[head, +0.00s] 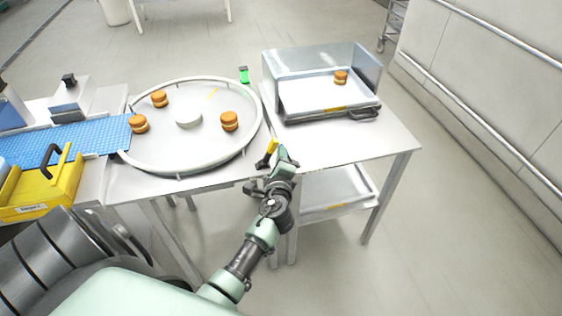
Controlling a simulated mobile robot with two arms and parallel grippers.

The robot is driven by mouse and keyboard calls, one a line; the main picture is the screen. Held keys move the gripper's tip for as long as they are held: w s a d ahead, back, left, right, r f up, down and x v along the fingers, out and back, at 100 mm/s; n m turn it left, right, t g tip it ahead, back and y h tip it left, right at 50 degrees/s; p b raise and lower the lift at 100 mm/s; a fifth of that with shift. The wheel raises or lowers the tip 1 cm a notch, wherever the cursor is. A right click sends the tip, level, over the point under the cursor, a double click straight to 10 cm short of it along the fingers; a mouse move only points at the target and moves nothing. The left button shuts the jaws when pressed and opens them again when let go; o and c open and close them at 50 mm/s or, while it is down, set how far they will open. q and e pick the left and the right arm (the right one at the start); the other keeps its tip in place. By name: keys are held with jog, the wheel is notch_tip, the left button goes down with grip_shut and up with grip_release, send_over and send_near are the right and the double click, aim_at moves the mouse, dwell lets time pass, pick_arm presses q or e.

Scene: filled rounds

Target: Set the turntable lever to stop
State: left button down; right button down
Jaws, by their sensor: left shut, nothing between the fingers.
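The round white turntable (185,150) stands on a metal table left of centre, with three orange-brown filled rounds on it, at the back left (159,99), at the left edge (138,123) and at the right (230,121). The lever (272,146) has a yellow handle on a dark base at the table's front edge, right of the turntable. Its exact setting is hard to tell. My left gripper (284,153) is shut and empty, just right of the yellow handle; whether it touches the lever is unclear. My right gripper is out of view.
A green light (244,75) glows behind the turntable. A clear-hooded tray (310,104) holding one round (341,77) stands on the right table. A blue conveyor (75,140) and a yellow box (55,190) are at left. The right table's front is clear.

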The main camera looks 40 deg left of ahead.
pick_arm(q)
jog(key=shift+w+a+f, duration=0.1)
jog(key=shift+w+a, duration=0.2)
jog(key=shift+w, duration=0.2)
jog(key=shift+s+a+n+b, duration=0.3)
jog(key=shift+n+b, duration=0.1)
jog(key=shift+b, duration=0.45)
jog(key=s+a+n+b, duration=0.1)
jog(key=n+b, duration=0.1)
jog(key=b, duration=0.1)
jog(key=s+a+n+t+b, duration=0.1)
jog(key=s+n+b, duration=0.1)
jog(key=b, duration=0.2)
jog(key=s+a+r+n+t+y+b, duration=0.1)
jog(key=n+b, duration=0.1)
jog(key=b, duration=0.1)
jog(key=shift+s+a+n+b, duration=0.2)
jog(key=shift+a+n+b, duration=0.05)
jog(key=shift+n+b, duration=0.1)
jog(key=shift+s+a+r+n+t+y+b, duration=0.2)
jog(key=shift+s+a+n+t+y+b, duration=0.35)
jog(key=shift+n+b, duration=0.7)
jog(key=shift+s+a+f+g, duration=0.1)
jog(key=shift+s+f+g, duration=0.05)
jog(key=shift+f+g, duration=0.1)
